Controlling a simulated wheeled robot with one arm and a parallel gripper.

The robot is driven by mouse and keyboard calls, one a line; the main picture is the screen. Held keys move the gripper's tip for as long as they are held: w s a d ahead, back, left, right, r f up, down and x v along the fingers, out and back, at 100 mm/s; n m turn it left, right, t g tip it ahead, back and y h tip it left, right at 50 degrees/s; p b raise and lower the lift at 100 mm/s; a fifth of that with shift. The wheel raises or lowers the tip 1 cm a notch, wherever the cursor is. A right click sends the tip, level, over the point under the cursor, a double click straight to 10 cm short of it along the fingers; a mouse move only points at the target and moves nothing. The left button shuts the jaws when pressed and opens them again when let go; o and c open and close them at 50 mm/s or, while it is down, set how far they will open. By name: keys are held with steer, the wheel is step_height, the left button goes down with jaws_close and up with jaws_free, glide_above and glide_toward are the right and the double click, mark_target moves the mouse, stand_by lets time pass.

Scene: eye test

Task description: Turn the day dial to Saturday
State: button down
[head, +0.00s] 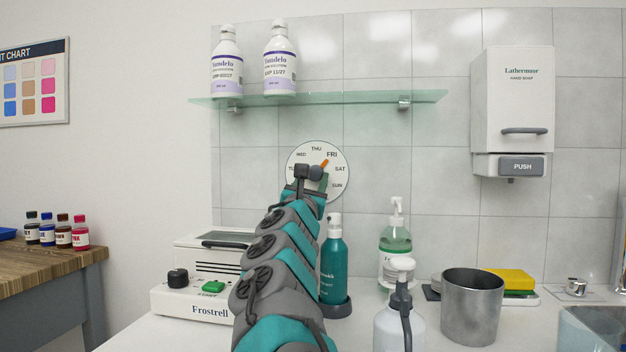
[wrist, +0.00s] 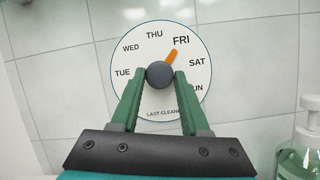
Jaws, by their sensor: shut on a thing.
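The day dial (head: 304,158) is a white round plate on the tiled wall, and it fills the middle of the wrist view (wrist: 150,54). Its orange pointer (wrist: 171,56) points at FRI; SAT is the following label clockwise. The dark grey round knob (wrist: 160,75) is at the dial's centre. My gripper (wrist: 160,77) has its green fingers closed on the left and right sides of the knob. In the head view my gripper (head: 310,183) covers the dial's lower left. The fingers partly hide SUN and the lower text, "LAST CLEANE…".
A glass shelf (head: 350,100) with two white bottles is above the dial. A teal bottle (head: 333,265), a green soap bottle (head: 395,243), a white pump bottle (head: 399,318) and a metal cup (head: 472,308) stand on the counter. A white Frostrell device (head: 195,300) is left of my arm.

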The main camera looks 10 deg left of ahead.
steer(key=shift+a+m+h+p, duration=0.1)
steer(key=shift+m+h+p, duration=0.3)
steer(key=shift+m, duration=0.2)
steer(key=m+h, duration=0.1)
steer(key=m, duration=0.1)
steer(key=m+h+p, duration=0.1)
steer(key=m, duration=0.1)
steer(key=shift+a+r, duration=0.15)
steer(key=shift+a+m+g+h+p, duration=0.1)
steer(key=shift+m+g+h+p, duration=0.45)
steer(key=shift+m, duration=1.1)
steer(key=shift+m+g+h+p, duration=0.1)
steer(key=shift+m+g+h, duration=0.15)
steer(key=shift+m+h, duration=1)
steer(key=shift+m+y, duration=0.4)
steer(key=shift+m, duration=0.1)
steer(key=shift+c, duration=2)
jaws_free()
